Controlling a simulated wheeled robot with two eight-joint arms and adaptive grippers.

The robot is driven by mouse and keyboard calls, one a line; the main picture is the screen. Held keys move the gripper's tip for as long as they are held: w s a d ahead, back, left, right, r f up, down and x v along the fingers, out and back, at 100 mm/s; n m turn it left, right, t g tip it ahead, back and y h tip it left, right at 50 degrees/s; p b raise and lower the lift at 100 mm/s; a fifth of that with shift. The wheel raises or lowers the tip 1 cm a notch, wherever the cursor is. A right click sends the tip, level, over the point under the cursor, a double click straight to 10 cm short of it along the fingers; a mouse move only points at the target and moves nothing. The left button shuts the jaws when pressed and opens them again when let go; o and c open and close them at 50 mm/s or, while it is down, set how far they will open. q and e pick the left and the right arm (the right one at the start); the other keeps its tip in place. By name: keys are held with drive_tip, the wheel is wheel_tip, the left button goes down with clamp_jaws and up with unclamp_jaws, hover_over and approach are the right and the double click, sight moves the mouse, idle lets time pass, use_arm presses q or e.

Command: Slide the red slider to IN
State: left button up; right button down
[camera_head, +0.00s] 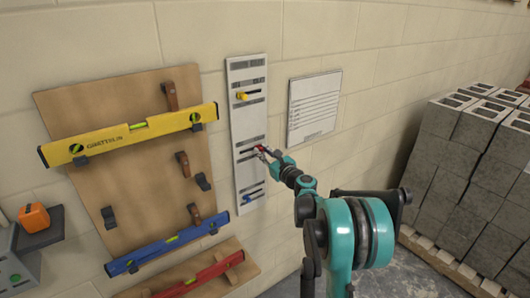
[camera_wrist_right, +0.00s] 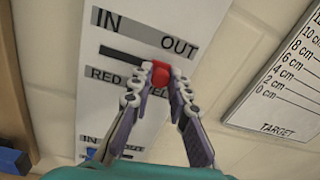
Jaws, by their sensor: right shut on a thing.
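The red slider (camera_wrist_right: 161,72) sits on a white wall panel (camera_head: 233,126), in the middle of three slots. In the head view the red slider (camera_head: 261,148) shows small at my gripper's tips. My right gripper (camera_wrist_right: 160,76) is shut on the red slider, one finger on each side. It also shows in the head view (camera_head: 264,152). In the wrist view the word IN stands above the slot's left part and OUT above its right part. The red slider is at the right part, below OUT. The label under the slot is partly hidden by the fingers. My left gripper is not in view.
A yellow slider (camera_head: 242,96) sits above and a blue slider (camera_head: 247,198) below on the panel. A white target sheet (camera_head: 314,106) hangs to the right. Spirit levels hang on a wooden board (camera_head: 146,168) at left. Grey blocks (camera_head: 460,160) are stacked at right.

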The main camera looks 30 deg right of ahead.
sight(242, 152)
drive_tip(key=a, duration=0.6)
drive_tip(key=shift+s+a, duration=0.25)
drive_tip(key=shift+a, duration=0.05)
drive_tip(key=c, duration=1.4)
unclamp_jaws()
drive_tip(key=shift+a, duration=0.1)
drive_tip(key=shift+s, duration=0.15)
drive_tip(key=shift+s, duration=0.35)
drive_tip(key=s, duration=1.1)
